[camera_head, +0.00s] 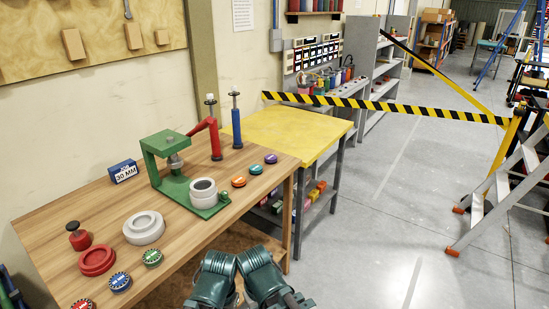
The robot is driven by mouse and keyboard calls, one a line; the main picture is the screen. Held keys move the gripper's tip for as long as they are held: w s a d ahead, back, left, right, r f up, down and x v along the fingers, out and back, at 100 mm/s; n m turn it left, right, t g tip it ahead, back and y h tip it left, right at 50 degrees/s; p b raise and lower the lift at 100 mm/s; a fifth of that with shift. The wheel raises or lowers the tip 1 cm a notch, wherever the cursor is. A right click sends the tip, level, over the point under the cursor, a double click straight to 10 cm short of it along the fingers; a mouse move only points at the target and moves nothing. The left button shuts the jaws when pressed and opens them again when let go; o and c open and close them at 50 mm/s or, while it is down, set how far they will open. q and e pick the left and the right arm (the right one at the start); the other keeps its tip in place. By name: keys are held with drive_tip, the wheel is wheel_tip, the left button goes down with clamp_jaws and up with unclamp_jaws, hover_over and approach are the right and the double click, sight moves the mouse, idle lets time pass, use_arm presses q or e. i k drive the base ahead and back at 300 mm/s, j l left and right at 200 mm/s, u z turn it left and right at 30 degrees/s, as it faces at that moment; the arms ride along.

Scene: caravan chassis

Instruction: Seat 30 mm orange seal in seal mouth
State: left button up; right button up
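A small round seal (238,182) with an orange-red look lies flat on the wooden workbench, near its front edge, right of the green press. Its size marking is too small to read. A green press (166,160) with a red lever stands on the bench. A white-grey ring-shaped part (203,188) sits on its base, below and right of the ram; I cannot tell whether this is the seal mouth. A wider pale ring (144,227) lies left of the press. My two dark green arms show at the bottom centre, apart from the bench objects; their gripper fingers are not visible.
A blue "30 MM" block (124,171) stands behind the press. Teal (255,169), purple (271,158), green (152,257) and blue (121,281) discs lie along the bench edge. A red ring (97,260) is at left.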

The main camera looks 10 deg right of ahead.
sight(204, 185)
drive_tip(key=i+l, duration=0.3)
drive_tip(key=i, duration=0.25)
drive_tip(key=i+l, duration=0.25)
drive_tip(key=i, duration=0.25)
